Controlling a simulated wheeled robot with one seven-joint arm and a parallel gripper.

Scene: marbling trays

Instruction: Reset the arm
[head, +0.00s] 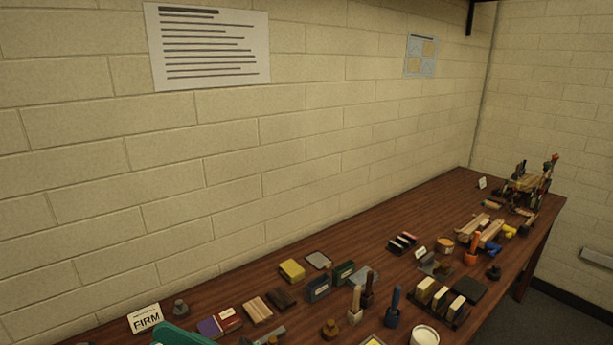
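My gripper is not in the head view, and no part that I can be sure is my arm shows. The long brown wooden table (350,248) runs along the wall from the lower left to the far right. A teal shape (183,335) is cut off by the bottom edge at the lower left; I cannot tell what it is.
A FIRM card (146,319), a yellow block (292,270), a white cup (424,336), a dark rack of pale blocks (440,301) and several hand tools crowd the near table. A cluttered stand (527,184) is at the far end. The strip along the wall is mostly bare.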

